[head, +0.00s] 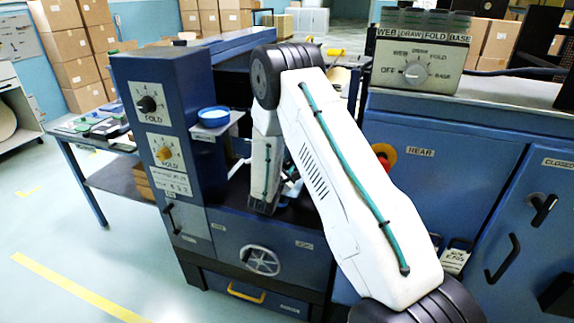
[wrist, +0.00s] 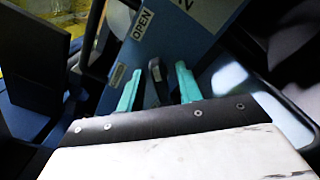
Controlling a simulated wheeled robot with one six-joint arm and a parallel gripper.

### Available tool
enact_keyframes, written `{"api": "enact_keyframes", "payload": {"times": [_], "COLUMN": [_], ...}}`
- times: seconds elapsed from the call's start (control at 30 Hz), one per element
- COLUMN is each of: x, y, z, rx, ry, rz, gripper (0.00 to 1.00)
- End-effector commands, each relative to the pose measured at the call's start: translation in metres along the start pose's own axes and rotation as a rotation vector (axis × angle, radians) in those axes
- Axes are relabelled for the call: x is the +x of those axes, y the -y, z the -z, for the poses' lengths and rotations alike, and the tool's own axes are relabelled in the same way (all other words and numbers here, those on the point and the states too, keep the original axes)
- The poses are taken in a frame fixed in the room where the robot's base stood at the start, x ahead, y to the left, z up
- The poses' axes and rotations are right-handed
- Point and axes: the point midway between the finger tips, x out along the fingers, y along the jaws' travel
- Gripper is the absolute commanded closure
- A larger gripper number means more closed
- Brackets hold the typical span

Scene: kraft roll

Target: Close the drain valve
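In the wrist view, my gripper (wrist: 157,84) has two teal fingers that stand apart. A dark lever (wrist: 155,75) shows between them, with a gap visible on each side. The lever is on a blue panel (wrist: 180,45) with a white OPEN label (wrist: 142,24) above it and a smaller pale label (wrist: 117,75) to the left, too blurred to read. This lever may be the drain valve handle; no readable label names it. In the head view my white arm hides the gripper's fingertips and the lever.
A blue bowl (head: 214,116) sits on a small shelf. A selector box (head: 416,62) stands at right, above a door with a CLOSED label (head: 558,163). Floor at left is clear.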

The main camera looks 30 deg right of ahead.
Motion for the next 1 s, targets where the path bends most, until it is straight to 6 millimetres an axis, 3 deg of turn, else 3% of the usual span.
{"api": "enact_keyframes", "payload": {"times": [0.3, 0.43, 0.47, 0.77, 1.0], "x": [0.0047, 0.0046, 0.0046, 0.0045, 0.0044], "y": [0.0002, 0.0002, 0.0002, 0.0001, -0.0007], "z": [-0.0004, -0.0005, -0.0005, -0.0006, -0.0005], "rx": [-0.001, -0.001, -0.001, -0.022, -0.132], "ry": [0.000, 0.000, 0.000, 0.000, 0.000], "rz": [0.001, 0.001, 0.001, 0.001, 0.001], "gripper": [0.65, 0.98, 1.00, 1.00, 1.00]}}
